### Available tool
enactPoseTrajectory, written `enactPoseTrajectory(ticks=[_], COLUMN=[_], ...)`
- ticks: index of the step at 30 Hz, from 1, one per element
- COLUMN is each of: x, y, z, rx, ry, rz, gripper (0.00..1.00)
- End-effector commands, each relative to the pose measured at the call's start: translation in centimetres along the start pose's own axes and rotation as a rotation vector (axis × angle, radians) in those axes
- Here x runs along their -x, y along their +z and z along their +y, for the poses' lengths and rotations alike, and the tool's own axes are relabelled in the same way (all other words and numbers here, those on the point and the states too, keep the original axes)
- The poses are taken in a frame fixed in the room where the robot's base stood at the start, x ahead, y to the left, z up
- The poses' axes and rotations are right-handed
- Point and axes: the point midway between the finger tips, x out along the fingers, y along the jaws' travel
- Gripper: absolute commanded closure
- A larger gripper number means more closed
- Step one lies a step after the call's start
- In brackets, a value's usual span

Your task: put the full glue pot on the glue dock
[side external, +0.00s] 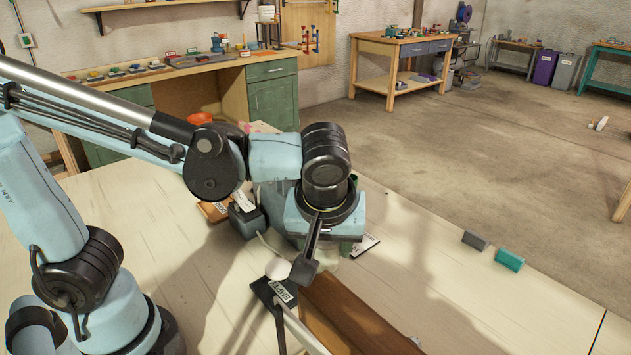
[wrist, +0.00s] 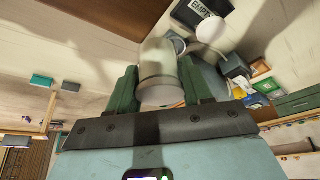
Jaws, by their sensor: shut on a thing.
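In the wrist view, my gripper (wrist: 158,68) has its two green fingers closed on the sides of a pale, translucent pot (wrist: 160,88). I cannot read a label on the pot or tell how full it is. In the side view my wrist hides most of the gripper and pot; a pale, glassy edge shows below it. A black holder with an "EMPTY" label (side external: 285,292) stands just in front, with a white round piece (side external: 277,268) beside it. The label also shows in the wrist view (wrist: 200,9). I cannot make out which thing is the glue dock.
A long brown wooden piece (side external: 360,318) lies in front of the gripper. A grey block (side external: 475,241) and a teal block (side external: 509,260) sit near the bench's far edge. A white card (side external: 366,244) lies right of my wrist. The bench's right side is mostly clear.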

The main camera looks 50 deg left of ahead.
Motion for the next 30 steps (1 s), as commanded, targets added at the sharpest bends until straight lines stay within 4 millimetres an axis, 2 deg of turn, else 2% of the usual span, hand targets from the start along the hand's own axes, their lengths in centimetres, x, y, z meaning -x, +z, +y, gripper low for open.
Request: enactPoseTrajectory(ticks=[12, 16, 22, 30], x=[-7.7, -9.4, -10.5, -13.2], y=[-5.7, -6.9, -7.5, -6.3], z=[-1.6, -1.9, -2.1, -2.0], rx=[0.009, 0.006, 0.002, 0.001], ry=[-0.003, -0.001, 0.000, 0.000], rz=[0.000, -0.001, -0.001, -0.001], gripper=[0.81, 0.81, 0.81, 0.81])
